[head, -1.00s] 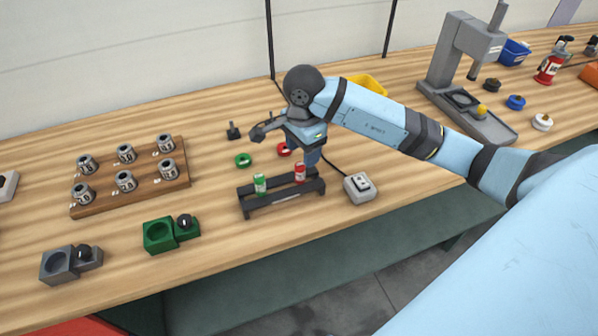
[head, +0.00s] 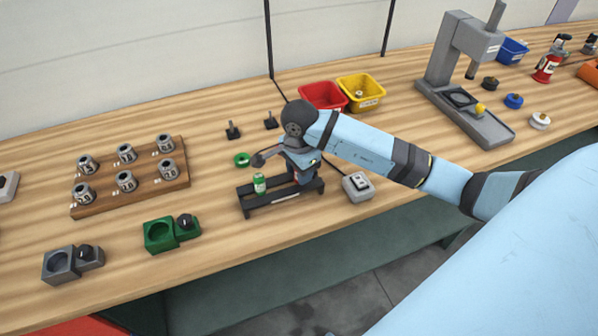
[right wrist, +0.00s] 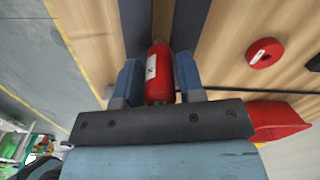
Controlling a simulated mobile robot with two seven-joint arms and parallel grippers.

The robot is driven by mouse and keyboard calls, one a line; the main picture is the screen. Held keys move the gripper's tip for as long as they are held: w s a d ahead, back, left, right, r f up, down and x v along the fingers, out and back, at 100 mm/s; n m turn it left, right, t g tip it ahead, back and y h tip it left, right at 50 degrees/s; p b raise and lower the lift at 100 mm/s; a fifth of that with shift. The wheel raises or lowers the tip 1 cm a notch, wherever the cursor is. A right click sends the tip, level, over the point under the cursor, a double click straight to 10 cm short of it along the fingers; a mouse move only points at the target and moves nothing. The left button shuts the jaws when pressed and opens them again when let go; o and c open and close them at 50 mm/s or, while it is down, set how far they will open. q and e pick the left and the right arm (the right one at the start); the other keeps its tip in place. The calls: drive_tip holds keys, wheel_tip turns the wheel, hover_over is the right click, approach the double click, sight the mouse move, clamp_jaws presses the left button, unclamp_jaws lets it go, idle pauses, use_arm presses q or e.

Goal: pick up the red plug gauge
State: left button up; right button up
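The red plug gauge stands in the black rack (head: 262,204). In the right wrist view the red plug gauge (right wrist: 158,75), a red cylinder with a white label, lies between the two blue fingers of my right gripper (right wrist: 159,80). The fingers sit close against both its sides, with no clear gap. In the head view my right gripper (head: 298,176) is low at the right end of the rack and hides most of the gauge. A green plug gauge (head: 260,184) stands at the rack's left part. My left gripper is not in view.
A green ring (head: 242,160) lies behind the rack; a red ring (right wrist: 265,53) shows in the right wrist view. A white switch box (head: 358,186) stands right of the rack. Red (head: 322,97) and yellow (head: 361,92) bins stand behind. A wooden board (head: 130,178) with metal parts is left.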

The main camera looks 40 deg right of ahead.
drive_tip(key=c, duration=0.6)
drive_tip(key=shift+o, duration=0.2)
